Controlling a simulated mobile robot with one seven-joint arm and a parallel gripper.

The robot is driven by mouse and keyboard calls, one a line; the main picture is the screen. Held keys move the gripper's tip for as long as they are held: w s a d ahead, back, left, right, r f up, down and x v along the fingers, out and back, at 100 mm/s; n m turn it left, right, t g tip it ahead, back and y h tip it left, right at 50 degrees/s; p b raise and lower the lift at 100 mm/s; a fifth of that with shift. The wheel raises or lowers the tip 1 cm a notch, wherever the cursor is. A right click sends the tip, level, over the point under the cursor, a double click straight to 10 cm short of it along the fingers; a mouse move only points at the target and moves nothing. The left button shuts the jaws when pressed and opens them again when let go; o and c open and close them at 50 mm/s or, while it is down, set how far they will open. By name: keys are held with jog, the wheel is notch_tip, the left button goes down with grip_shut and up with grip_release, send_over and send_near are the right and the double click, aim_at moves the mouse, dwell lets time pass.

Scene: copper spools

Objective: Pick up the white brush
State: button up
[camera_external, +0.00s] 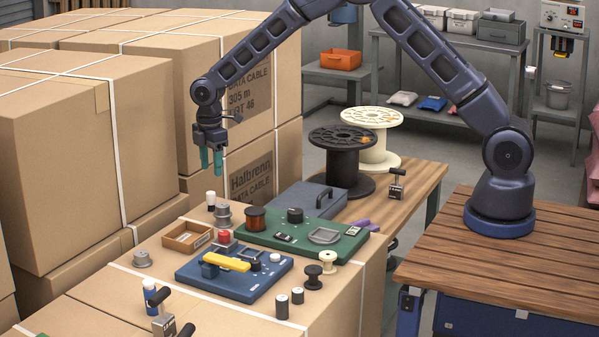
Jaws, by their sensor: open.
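My gripper (211,163) hangs from the arm at the upper left, with its two teal fingers pointing down. The fingers are a little apart with nothing between them. I cannot clearly make out a white brush. A small upright white cylinder (211,198) with a dark lower part stands on the carton top, below the gripper and apart from it. A white and blue upright object (150,290) stands at the front left. Both are too small for me to tell whether either is a brush.
Below the gripper are a grey spool-like piece (223,215), a wooden tray (187,237), a green board (345,248) and a blue board (238,283) with a yellow bar (227,262). Tall cartons (75,165) rise at the left. Large black (340,162) and cream (372,138) spools stand behind.

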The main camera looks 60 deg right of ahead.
aim_at(210, 192)
notch_tip(210, 192, down, 6)
jog(key=shift+w, duration=0.1)
jog(key=shift+w+a+f, duration=0.1)
jog(key=shift+a+f, duration=0.05)
jog(key=shift+f, duration=1.15)
jog(key=shift+w+a+f, duration=0.1)
jog(key=shift+f, duration=1.15)
jog(key=shift+c, duration=0.3)
jog(key=c, duration=1)
